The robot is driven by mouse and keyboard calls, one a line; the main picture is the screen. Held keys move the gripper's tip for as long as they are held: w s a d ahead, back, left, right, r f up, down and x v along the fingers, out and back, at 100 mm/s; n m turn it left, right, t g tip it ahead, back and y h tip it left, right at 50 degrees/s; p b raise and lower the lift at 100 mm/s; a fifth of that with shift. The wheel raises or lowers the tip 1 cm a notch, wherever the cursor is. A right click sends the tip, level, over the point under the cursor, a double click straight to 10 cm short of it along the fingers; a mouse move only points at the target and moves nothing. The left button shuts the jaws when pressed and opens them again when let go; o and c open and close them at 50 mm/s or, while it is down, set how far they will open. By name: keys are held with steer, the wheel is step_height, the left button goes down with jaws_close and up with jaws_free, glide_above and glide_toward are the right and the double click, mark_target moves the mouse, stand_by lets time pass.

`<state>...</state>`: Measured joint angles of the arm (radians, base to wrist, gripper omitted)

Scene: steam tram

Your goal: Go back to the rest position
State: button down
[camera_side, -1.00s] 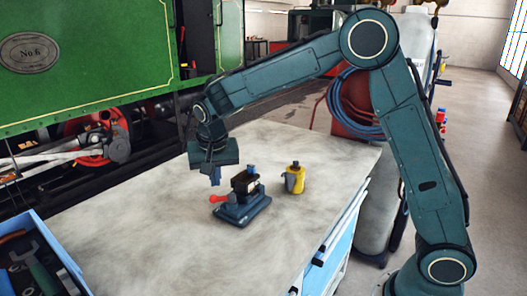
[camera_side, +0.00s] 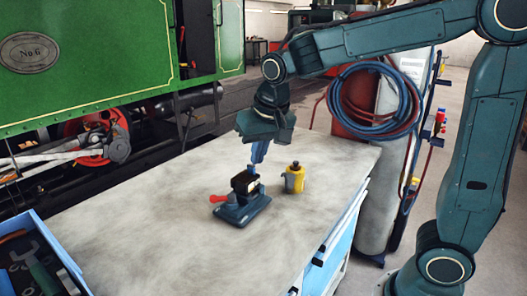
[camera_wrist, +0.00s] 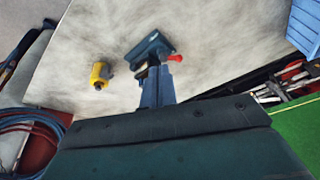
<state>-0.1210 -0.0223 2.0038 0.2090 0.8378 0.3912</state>
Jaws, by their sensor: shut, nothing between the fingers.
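My gripper (camera_side: 259,153) is above the workbench (camera_side: 150,215), with its blue fingers shut and pointing down. It is just above and behind a small dark blue vise (camera_side: 240,210) with a red handle, which holds a dark block (camera_side: 243,183). In the side view the fingertips overlap the top of the block area, and I cannot tell the exact gap. In the wrist view the fingers (camera_wrist: 158,88) hide part of the vise (camera_wrist: 148,46). Nothing shows between the fingers.
A yellow can (camera_side: 294,179) stands right of the vise. A blue tool tray (camera_side: 60,258) is at the front left. A green steam tram (camera_side: 90,60) stands behind the bench. Coiled hoses (camera_side: 375,98) hang past the bench's right end.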

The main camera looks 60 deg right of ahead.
steer(key=s+n+t+y, duration=0.1)
steer(key=s+n, duration=0.4)
steer(key=s, duration=1.5)
steer(key=shift+s+d+r+t, duration=0.15)
steer(key=shift+d+t, duration=0.15)
steer(key=shift+t, duration=0.1)
